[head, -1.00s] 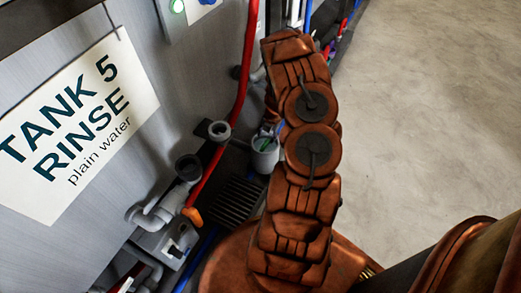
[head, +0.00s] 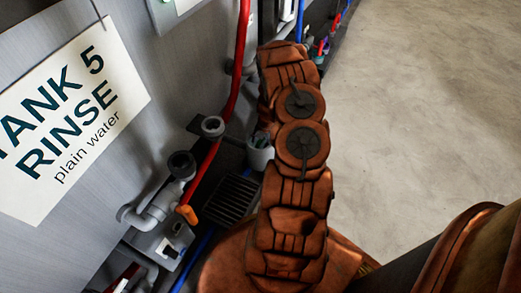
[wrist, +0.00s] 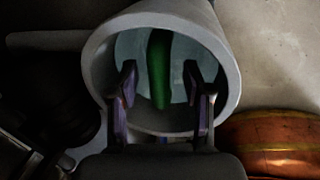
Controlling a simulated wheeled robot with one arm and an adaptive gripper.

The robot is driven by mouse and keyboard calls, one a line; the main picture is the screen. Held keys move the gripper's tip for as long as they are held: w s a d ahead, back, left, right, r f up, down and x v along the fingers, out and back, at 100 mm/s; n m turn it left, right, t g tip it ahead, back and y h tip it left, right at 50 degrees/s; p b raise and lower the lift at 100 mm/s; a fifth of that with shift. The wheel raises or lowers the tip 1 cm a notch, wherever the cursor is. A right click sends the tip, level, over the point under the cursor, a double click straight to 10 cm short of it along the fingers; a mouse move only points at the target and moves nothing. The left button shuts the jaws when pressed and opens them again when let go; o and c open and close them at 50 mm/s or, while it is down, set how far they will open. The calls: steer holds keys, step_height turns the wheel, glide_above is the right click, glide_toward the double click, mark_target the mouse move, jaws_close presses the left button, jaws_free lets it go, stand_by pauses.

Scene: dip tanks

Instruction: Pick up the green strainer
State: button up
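The green strainer shows only as a narrow green strip (wrist: 159,68) inside a pale round pot (wrist: 229,62) in the wrist view. The rest of its shape is hidden or too dark to tell. My gripper (wrist: 161,82) is open, with one dark finger on each side of the strip. Both fingers reach over the near rim into the pot's mouth, and gaps show between them and the green strip. In the head view, the pot (head: 260,157) stands just left of my arm, with a small green bit at its top. My gripper is hidden there behind my arm.
A tank wall with a "Tank 5 Rinse" sign (head: 67,120) stands at the left. A red pipe (head: 235,88), grey pipe fittings (head: 152,212) and a dark grate (head: 231,199) lie near the pot. Open concrete floor (head: 430,110) is at the right.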

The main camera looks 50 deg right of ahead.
jaws_close()
steer(key=shift+r, duration=0.1)
stand_by(0.6)
